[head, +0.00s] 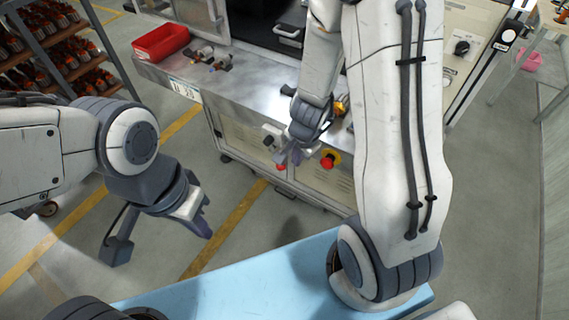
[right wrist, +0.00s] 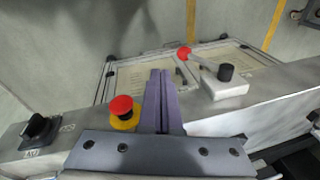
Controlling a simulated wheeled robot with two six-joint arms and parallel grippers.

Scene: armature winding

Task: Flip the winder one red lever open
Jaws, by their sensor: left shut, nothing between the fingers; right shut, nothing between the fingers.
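The winder's red lever shows in the right wrist view as a red ball knob (right wrist: 184,53) on a thin arm. The arm runs to a pale block (right wrist: 222,90) with a black cap on the machine's front edge. In the head view the red knob (head: 281,167) is small, just below my right gripper (head: 287,157), which partly covers the lever. My right gripper's purple fingers (right wrist: 160,74) are shut and empty, beside the lever arm; I cannot tell whether they touch it. My left gripper (head: 205,228) is shut and empty over the floor, away from the machine.
A red emergency button on a yellow base (right wrist: 122,112) sits close beside my right fingers; it also shows in the head view (head: 329,160). A black rotary switch (right wrist: 40,130) is further left. A red tray (head: 162,41) and small parts (head: 208,57) lie on the metal worktop (head: 250,75).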

